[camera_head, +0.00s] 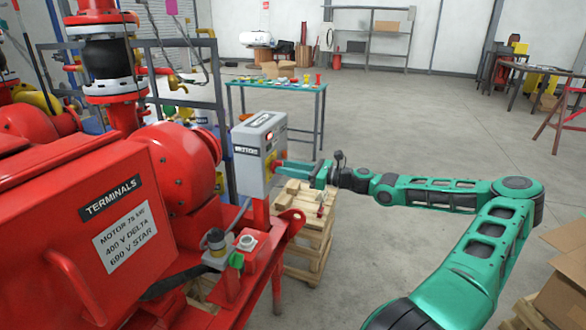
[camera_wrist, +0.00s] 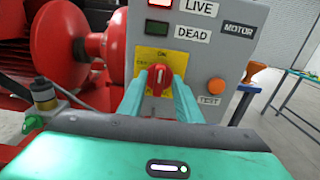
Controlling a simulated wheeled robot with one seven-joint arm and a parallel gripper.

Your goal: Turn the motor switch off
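The motor switch is a red knob (camera_wrist: 160,80) on a yellow plate (camera_wrist: 151,56), on the front of a grey control box (camera_head: 251,155). The knob's handle stands about upright in the wrist view. My gripper (camera_wrist: 161,84) reaches the box from the right in the head view, with one teal finger on each side of the knob. The fingers look open around it; contact with the knob cannot be made out. The red lamp (camera_wrist: 158,4) by the LIVE label is lit. The green lamp (camera_wrist: 157,28) by DEAD is dark.
An orange TEST button (camera_wrist: 216,85) sits right of the knob. Red motor housing (camera_head: 85,230) fills the left. A wooden pallet stack (camera_head: 312,238) stands below the box, and a teal table (camera_head: 318,88) with small parts stands behind.

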